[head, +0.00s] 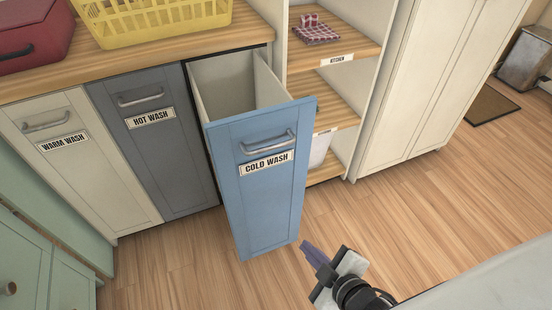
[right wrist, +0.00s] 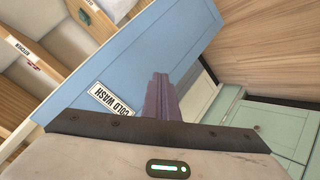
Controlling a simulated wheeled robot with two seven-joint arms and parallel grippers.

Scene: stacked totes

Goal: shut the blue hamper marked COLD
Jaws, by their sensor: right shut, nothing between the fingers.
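The blue hamper (head: 265,205) is marked COLD WASH and has a grey bar handle near its top. It stands pulled out from the cabinet row, with its pale open inside showing behind the blue front. My right gripper (head: 308,249) is shut and empty, just right of the hamper's lower front in the head view. In the right wrist view, the shut fingers (right wrist: 160,98) point toward the blue front (right wrist: 135,62), beside the COLD WASH label. I cannot tell whether they touch it. My left gripper is not in view.
Shut hampers marked HOT WASH (head: 165,165) and WARM WASH (head: 85,170) stand to the left under a wooden counter with a yellow basket (head: 150,22) and a red box (head: 32,35). Open shelves (head: 335,55) stand to the right. The wooden floor in front is clear.

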